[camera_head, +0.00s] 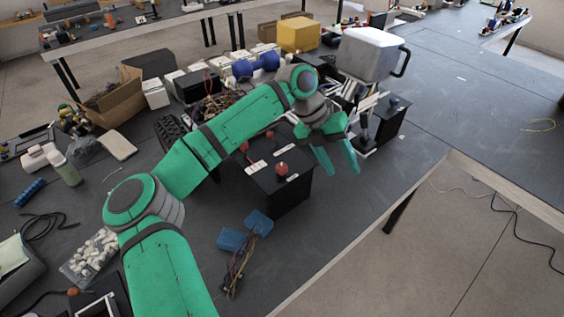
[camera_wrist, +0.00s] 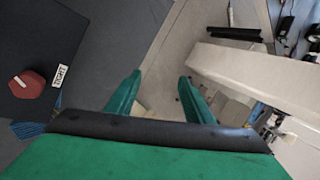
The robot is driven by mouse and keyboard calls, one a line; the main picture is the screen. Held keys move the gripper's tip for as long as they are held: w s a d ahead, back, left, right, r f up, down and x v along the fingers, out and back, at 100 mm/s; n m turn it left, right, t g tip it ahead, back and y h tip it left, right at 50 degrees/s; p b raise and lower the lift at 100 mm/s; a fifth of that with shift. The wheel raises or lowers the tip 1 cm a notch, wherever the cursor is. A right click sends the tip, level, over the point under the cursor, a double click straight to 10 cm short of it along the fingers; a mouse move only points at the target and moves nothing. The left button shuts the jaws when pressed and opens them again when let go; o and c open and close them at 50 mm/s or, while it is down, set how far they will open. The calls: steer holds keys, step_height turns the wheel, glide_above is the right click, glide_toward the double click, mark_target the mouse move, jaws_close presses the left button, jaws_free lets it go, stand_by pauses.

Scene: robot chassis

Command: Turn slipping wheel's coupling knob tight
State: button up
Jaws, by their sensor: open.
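A black box (camera_head: 290,198) stands on the dark bench in the head view. A red knob (camera_head: 281,168) sits on its top near the right front, with white labels around. Two more red knobs (camera_head: 244,147) sit farther back, partly hidden by my arm. My gripper (camera_head: 338,160) is open and empty, to the right of the box and apart from the knobs. In the wrist view a red faceted knob (camera_wrist: 28,83) lies at far left on the dark top, beside a white label (camera_wrist: 61,75) that seems to read RIGHT. My open fingers (camera_wrist: 160,86) point past the box. No wheel is recognisable.
Blue blocks with wires (camera_head: 245,232) lie in front of the box. A lever device (camera_head: 366,130) and a grey mug-like container (camera_head: 368,53) stand behind and right of my gripper. The bench edge (camera_head: 400,200) runs close on the right, with floor beyond.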

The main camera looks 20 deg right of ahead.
mark_target(281, 167)
steer(key=w+a+r+n+t+y, duration=0.2)
steer(key=w+a+r+t+y, duration=0.25)
steer(key=w+a, duration=0.7)
steer(key=shift+g+y, duration=0.25)
steer(key=shift+g, duration=0.1)
steer(key=f, duration=0.3)
steer(key=a+f, duration=0.1)
steer(key=f, duration=0.2)
steer(key=s+f, duration=0.1)
steer(key=f, duration=0.2)
steer(key=shift+a+f, duration=0.15)
steer(key=shift+f, duration=0.2)
steer(key=shift+a, duration=0.1)
steer(key=c, duration=1)
steer(key=shift+c, duration=0.2)
